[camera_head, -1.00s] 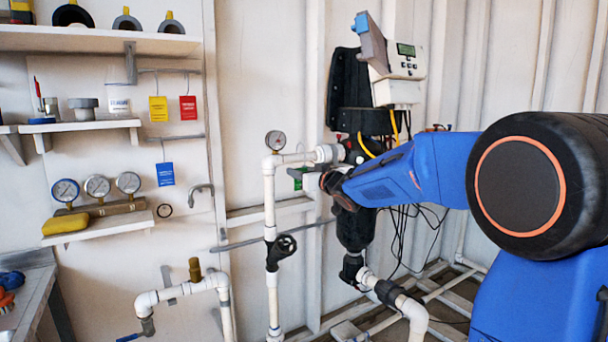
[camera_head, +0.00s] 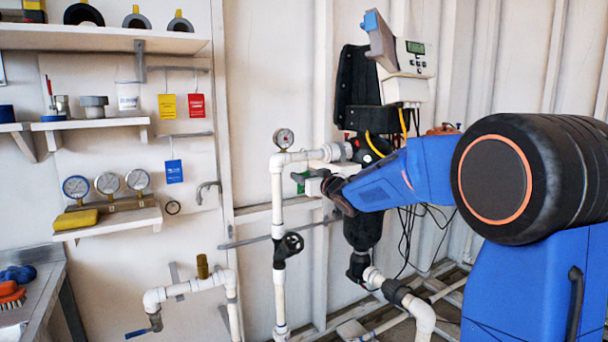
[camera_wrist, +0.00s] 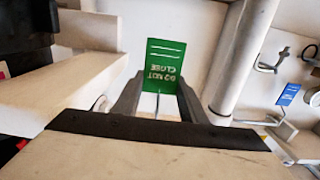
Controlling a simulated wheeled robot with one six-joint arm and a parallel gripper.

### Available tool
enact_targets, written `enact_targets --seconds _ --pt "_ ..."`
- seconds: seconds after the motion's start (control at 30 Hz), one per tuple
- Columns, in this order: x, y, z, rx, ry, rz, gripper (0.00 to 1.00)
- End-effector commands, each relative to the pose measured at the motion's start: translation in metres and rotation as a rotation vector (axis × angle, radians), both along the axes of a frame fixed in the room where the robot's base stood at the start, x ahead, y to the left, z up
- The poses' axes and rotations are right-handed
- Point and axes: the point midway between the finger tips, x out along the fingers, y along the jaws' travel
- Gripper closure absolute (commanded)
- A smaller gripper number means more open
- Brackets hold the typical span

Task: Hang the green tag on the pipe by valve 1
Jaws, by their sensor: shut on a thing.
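The green tag (camera_wrist: 162,65), with white print reading "DO NOT CLOSE", is held between the fingertips of my gripper (camera_wrist: 158,98) in the wrist view. In the head view only a small part of the green tag (camera_head: 300,187) shows at my gripper (camera_head: 313,186); the rest is hidden. The white vertical pipe (camera_head: 277,200) stands just left of the gripper, with a black valve (camera_head: 288,246) lower on it. In the wrist view the white pipe (camera_wrist: 243,55) runs to the right of the tag, apart from it. No valve number is readable.
A pressure gauge (camera_head: 284,139) tops the pipe. A dark reactor body (camera_head: 362,228) and controller box (camera_head: 405,75) stand behind my arm. Yellow (camera_head: 167,106), red (camera_head: 195,106) and blue (camera_head: 174,171) tags hang on the left wall. Shelves (camera_head: 105,222) hold gauges.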

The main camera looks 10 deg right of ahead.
Motion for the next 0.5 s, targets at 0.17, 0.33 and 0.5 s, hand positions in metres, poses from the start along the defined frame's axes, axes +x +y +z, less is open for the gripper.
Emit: enact_targets --seconds 0.17,0.33,0.5 --pt "0.0000 0.0000 -0.0017 -0.001 0.000 0.000 0.86" --pt "0.0000 0.0000 -0.0018 -0.001 0.000 0.000 0.86" --pt "0.0000 0.0000 -0.0019 -0.001 0.000 0.000 0.40"
